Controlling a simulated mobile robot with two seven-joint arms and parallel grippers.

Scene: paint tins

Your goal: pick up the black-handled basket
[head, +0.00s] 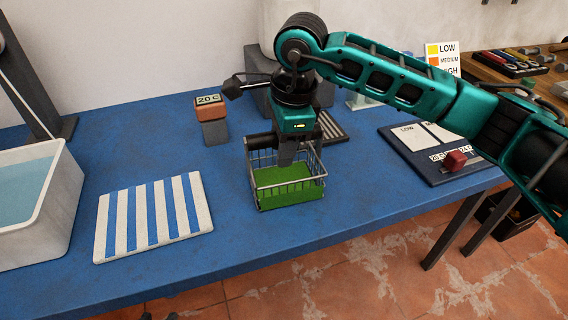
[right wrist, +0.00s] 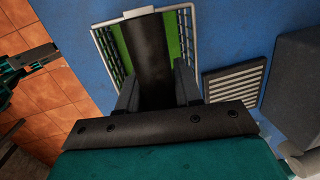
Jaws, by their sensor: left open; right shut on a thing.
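The wire basket (head: 262,197) has thin grey metal mesh sides and a green bottom, and it is at the middle of the blue table. My right gripper (head: 287,158) reaches down over it from above. In the right wrist view the basket's broad black handle (right wrist: 148,50) runs between the two fingers of my right gripper (right wrist: 157,90), which are shut on it. I cannot tell whether the basket touches the table. My left gripper (right wrist: 45,60) seems to show at the left edge of the right wrist view, open, over the tiled floor and away from the basket.
A striped board (head: 153,217) lies left of the basket, and a white tub (head: 62,205) of bluish liquid stands farther left. A block with a "20 C" sign (head: 212,120) stands behind. A slatted grey plate (right wrist: 235,85) lies close beside the basket. A dark board (head: 432,172) lies right.

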